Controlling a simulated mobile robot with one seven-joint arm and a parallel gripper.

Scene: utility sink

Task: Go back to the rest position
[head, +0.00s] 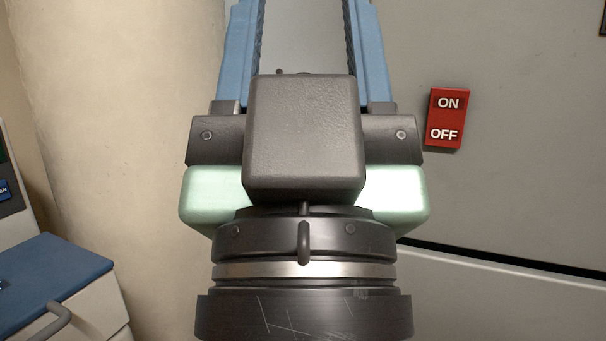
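My gripper (303,12) fills the middle of the head view and points up and away. Its two blue fingers stand wide apart, with grey wall showing between them and nothing held. The fingertips are cut off by the top edge of the picture. The dark wrist and camera housing hide what lies straight behind them.
A red ON/OFF switch (446,118) is on the grey panel (520,180) to the right of my gripper. A dark seam (500,258) crosses the panel lower right. A pale rounded column (110,130) is at left. A blue-topped cabinet (50,275) with a handle stands lower left.

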